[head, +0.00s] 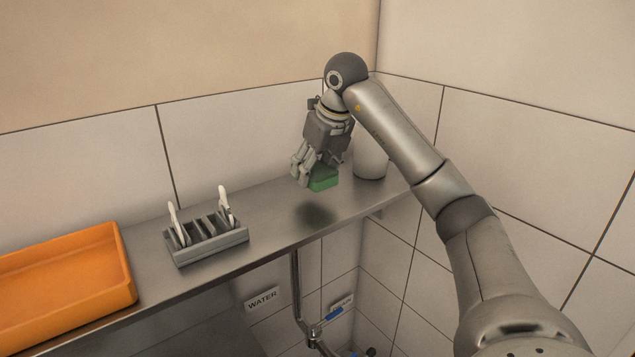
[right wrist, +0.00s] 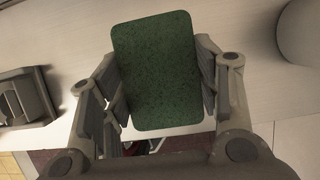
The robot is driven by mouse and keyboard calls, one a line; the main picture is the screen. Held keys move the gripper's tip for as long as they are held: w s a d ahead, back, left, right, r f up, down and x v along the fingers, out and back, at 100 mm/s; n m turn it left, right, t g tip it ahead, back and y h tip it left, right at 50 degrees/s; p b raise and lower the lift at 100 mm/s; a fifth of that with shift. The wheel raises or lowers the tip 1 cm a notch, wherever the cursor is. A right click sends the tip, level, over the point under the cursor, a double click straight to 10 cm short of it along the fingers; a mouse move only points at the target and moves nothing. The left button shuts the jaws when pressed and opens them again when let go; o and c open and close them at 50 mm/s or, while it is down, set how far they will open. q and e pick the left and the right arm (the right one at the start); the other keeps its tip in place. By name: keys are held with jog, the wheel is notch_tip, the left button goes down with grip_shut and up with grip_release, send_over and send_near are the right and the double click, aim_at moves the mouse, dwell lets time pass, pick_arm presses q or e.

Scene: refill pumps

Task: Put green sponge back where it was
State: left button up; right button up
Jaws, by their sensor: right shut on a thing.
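The green sponge (head: 324,181) is held by my right gripper (head: 312,176) above the metal shelf (head: 279,223), near its right part. A dark shadow lies on the shelf below it. In the right wrist view the sponge (right wrist: 156,70) sits between the two fingers of my right gripper (right wrist: 158,88), which are shut on its sides. My left gripper is in neither view.
A grey rack (head: 207,244) with white-handled items stands left of the sponge. An orange tray (head: 128,266) is at the far left. A light grey cylindrical container (head: 370,162) stands close right of the gripper, by the corner. The shelf between rack and container is clear.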

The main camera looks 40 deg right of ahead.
aim_at(318, 196)
jog(key=shift+w+d+f, duration=0.1)
jog(key=shift+d+f, duration=0.35)
jog(key=shift+f, duration=0.05)
notch_tip(318, 196, down, 2)
jog(key=shift+f, duration=0.6)
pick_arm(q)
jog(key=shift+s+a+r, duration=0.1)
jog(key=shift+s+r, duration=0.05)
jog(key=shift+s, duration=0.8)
pick_arm(e)
jog(key=shift+f, duration=0.1)
jog(key=o, duration=1)
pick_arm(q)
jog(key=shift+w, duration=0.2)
